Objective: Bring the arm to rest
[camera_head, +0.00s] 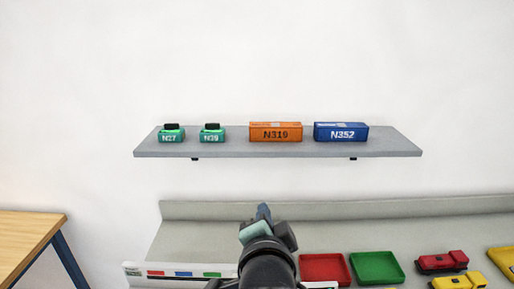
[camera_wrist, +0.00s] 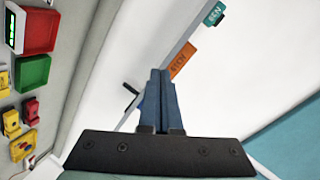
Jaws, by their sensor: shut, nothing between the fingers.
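My gripper (camera_head: 264,211) is raised over the back part of the grey bench (camera_head: 205,240), below the wall shelf in the head view. In the wrist view my gripper (camera_wrist: 160,78) shows its two blue fingers pressed together, with nothing between them. Its dark mounting plate fills the lower part of that view. My arm hides part of the bench's front in the head view.
A grey shelf (camera_head: 220,150) holds two teal boxes, an orange box (camera_head: 275,132) and a blue box (camera_head: 341,132). On the bench are a red tray (camera_head: 325,269), a green tray (camera_head: 377,268) and red and yellow vehicle-like pieces. A wooden table (camera_head: 25,235) stands left.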

